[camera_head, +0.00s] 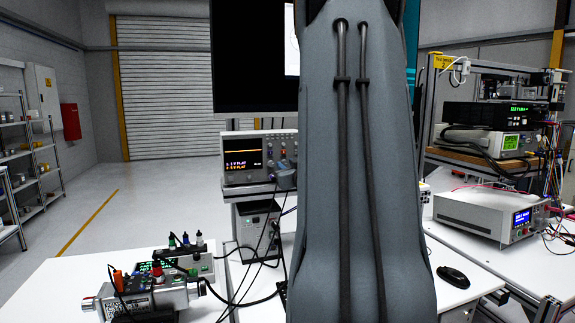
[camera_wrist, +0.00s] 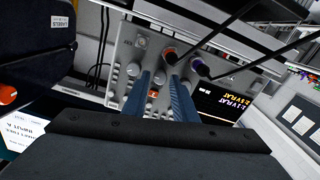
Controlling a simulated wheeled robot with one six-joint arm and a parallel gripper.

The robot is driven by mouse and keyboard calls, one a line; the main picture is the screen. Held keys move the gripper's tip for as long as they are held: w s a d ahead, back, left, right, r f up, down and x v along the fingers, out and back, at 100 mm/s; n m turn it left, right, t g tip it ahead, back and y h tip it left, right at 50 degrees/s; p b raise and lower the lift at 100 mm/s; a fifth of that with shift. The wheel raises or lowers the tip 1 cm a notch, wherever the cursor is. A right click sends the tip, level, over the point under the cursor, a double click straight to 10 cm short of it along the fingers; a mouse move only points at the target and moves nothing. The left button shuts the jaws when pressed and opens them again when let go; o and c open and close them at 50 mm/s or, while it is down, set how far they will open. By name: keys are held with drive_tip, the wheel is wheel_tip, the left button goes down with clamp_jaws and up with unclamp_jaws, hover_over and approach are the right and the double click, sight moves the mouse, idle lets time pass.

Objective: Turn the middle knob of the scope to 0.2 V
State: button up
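A small grey knob (camera_wrist: 160,77) shows between the fingertips; contact cannot be told. Which knob is the middle one is unclear.
Black cables and probes (camera_wrist: 202,68) plug into the panel close beside the fingers. A device with coloured plugs (camera_head: 150,295) sits on the white table at front left. Instruments (camera_head: 490,213) and a black mouse (camera_head: 453,277) are at right. A dark monitor hangs above.

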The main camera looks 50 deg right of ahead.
clamp_jaws()
drive_tip(key=shift+n+b, duration=0.3)
drive_tip(key=shift+w+f+n+b, duration=0.1)
drive_tip(key=shift+f+n+b, duration=0.05)
drive_tip(key=shift+n+b, duration=0.8)
drive_tip(key=n+b, duration=0.4)
drive_tip(key=b, duration=0.1)
drive_tip(key=n+b, duration=0.5)
drive_tip(key=b, duration=0.1)
drive_tip(key=shift+n, duration=0.35)
